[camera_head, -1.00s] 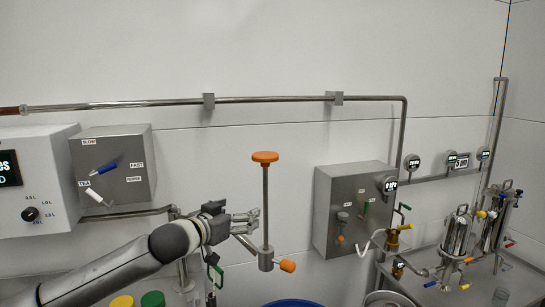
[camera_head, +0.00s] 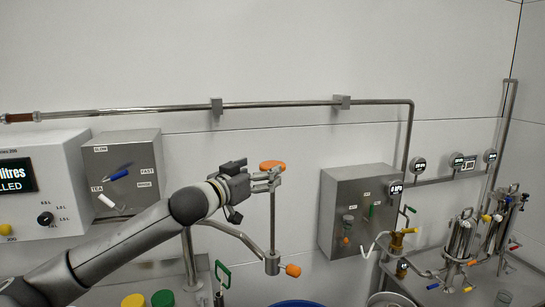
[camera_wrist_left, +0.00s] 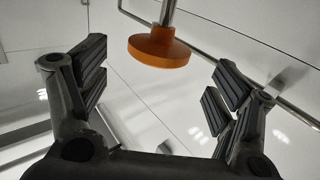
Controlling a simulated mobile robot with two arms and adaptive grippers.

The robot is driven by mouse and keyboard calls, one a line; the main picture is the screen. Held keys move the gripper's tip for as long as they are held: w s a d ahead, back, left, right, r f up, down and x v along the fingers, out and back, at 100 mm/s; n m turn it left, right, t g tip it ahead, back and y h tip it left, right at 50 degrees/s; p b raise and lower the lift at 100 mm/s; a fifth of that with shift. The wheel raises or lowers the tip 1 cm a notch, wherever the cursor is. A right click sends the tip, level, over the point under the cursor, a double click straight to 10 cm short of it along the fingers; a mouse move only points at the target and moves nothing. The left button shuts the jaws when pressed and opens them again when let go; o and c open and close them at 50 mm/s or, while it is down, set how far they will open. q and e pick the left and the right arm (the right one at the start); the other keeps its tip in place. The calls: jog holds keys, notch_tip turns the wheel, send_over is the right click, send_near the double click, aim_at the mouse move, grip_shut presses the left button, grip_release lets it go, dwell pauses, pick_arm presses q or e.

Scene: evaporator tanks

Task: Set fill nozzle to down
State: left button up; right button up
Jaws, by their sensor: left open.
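The fill nozzle is an upright metal rod (camera_head: 272,222) with a flat round orange knob (camera_head: 272,164) on top. Its lower end meets a metal block (camera_head: 272,264) with a smaller orange knob (camera_head: 293,270) at its side. My left gripper (camera_head: 275,180) is at the rod's upper end, just below the orange top knob, and overlaps it in the head view. In the left wrist view my open left gripper (camera_wrist_left: 160,88) has the orange top knob (camera_wrist_left: 158,48) framed between and beyond its fingers. I cannot tell whether they touch. My right gripper is not in view.
A control box with blue and white levers (camera_head: 128,175) hangs at the left, near my left arm. A pipe (camera_head: 290,104) runs along the wall above. A grey valve box (camera_head: 350,210) is at the right. A blue container (camera_head: 297,303) and coloured lids (camera_head: 162,298) are below.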

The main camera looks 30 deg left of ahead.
pick_arm(q)
jog(key=p, duration=0.3)
send_over(272, 249)
jog(key=shift+s+a+r, duration=0.15)
jog(key=shift+s, duration=0.15)
jog(key=shift+w, duration=0.65)
jog(key=shift+f, duration=0.2)
jog(key=c, duration=1.5)
notch_tip(272, 249, down, 14)
jog(key=b, duration=0.9)
notch_tip(272, 249, down, 12)
jog(key=b, duration=0.6)
jog(key=shift+f, duration=0.15)
jog(key=o, duration=1.5)
jog(key=shift+f, duration=0.1)
